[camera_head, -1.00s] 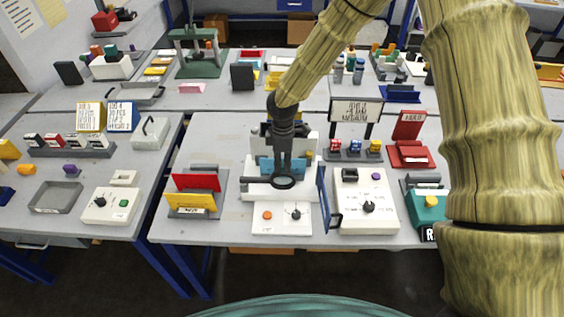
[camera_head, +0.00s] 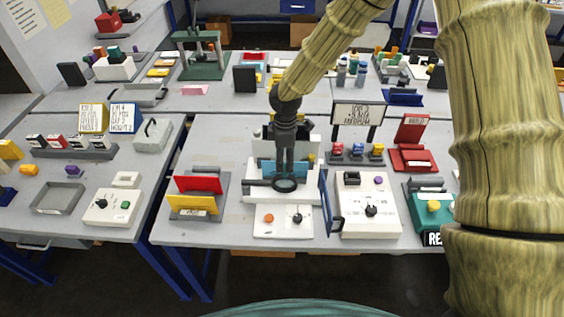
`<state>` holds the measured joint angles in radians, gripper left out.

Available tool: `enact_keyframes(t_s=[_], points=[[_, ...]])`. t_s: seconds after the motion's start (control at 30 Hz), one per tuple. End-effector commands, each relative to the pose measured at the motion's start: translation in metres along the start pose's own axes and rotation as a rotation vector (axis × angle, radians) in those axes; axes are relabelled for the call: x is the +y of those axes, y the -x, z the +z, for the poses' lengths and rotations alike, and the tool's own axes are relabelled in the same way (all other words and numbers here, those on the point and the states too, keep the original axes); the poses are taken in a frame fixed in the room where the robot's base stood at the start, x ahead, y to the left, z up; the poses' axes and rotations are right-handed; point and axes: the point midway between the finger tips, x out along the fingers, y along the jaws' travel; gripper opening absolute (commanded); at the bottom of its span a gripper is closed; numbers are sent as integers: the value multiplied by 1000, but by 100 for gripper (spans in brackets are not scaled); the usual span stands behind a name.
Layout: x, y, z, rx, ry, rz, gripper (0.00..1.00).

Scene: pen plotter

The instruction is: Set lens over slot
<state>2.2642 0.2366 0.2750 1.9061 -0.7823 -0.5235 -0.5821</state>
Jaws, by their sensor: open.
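The lens (camera_head: 285,185) is a dark round ring in the head view, at the front of a white machine (camera_head: 308,193) on the middle table. A dark bar reaches from the ring to the left. My gripper (camera_head: 285,173) is dark, points down and is open, just above or behind the ring. I cannot tell whether its fingers touch the lens. A blue piece (camera_head: 268,170) shows behind the gripper, partly hidden by it. The slot cannot be made out from this view.
A white panel with an orange button (camera_head: 268,217) and a black knob (camera_head: 297,217) lies in front. A blue upright flap (camera_head: 324,195) stands close on the right, beside another white box (camera_head: 368,218). Red and yellow cards (camera_head: 196,204) stand in a grey holder on the left.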

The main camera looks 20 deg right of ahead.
Motion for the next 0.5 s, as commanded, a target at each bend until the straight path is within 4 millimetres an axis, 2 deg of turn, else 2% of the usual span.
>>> enact_keyframes(t_s=[0.03, 0.3, 0.5], points=[[2, 11, -1, 2, -1, 3, 49], [4, 58, -4, 2, 4, 4, 49], [5, 83, -6, 2, 5, 4, 49]])
